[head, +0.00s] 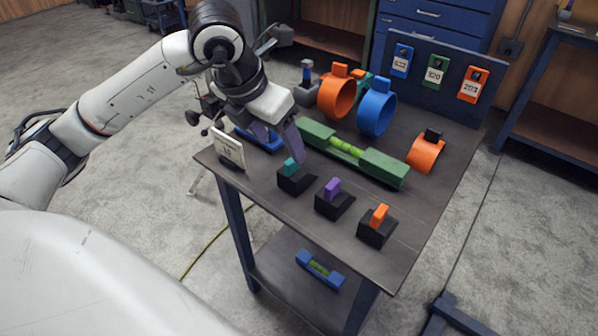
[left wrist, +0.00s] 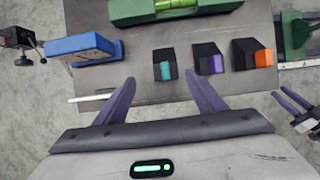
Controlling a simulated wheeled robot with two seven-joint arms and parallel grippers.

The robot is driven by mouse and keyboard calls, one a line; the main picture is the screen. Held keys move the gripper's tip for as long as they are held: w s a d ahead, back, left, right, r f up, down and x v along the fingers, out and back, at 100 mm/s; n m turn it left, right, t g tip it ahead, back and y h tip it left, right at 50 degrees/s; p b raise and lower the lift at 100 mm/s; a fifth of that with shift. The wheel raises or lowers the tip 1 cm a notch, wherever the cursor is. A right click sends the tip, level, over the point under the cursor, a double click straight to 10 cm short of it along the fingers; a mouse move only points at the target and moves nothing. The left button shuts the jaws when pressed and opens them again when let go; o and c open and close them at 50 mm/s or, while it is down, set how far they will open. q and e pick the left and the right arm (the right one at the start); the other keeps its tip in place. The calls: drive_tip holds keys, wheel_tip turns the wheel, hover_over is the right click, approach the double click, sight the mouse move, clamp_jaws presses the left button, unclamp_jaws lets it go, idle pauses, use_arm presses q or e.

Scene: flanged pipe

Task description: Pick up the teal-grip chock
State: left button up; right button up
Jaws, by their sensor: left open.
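The teal-grip chock (head: 296,184) is a black block with a teal handle, standing on the dark table near its left front edge. It also shows in the left wrist view (left wrist: 164,66), just beyond and between my fingertips. My left gripper (head: 287,150) is open and empty, with purple fingers above and behind the chock; it also shows in the left wrist view (left wrist: 162,78). Purple fingers, apparently of my right gripper (left wrist: 297,105), show at the right edge of the left wrist view; their gap is unclear.
A purple-grip chock (head: 336,204) and an orange-grip chock (head: 378,232) stand to the right. A green level (head: 388,168) lies behind them. Orange and blue rings (head: 376,108) stand farther back. A blue level (head: 308,260) lies on the lower shelf.

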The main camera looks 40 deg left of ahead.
sight(284, 174)
use_arm(q)
drive_tip(key=x, duration=0.3)
drive_tip(key=shift+d+f, duration=0.1)
drive_tip(key=shift+f, duration=0.2)
drive_tip(key=shift+d+x, duration=0.2)
drive_tip(key=shift+x, duration=1.15)
drive_tip(key=shift+d+x, duration=0.2)
drive_tip(key=shift+x, duration=1.2)
drive_tip(key=shift+w+r, duration=0.1)
drive_tip(key=shift+w, duration=0.1)
drive_tip(key=c, duration=1.2)
drive_tip(key=shift+c, duration=0.4)
drive_tip(key=shift+r, duration=0.15)
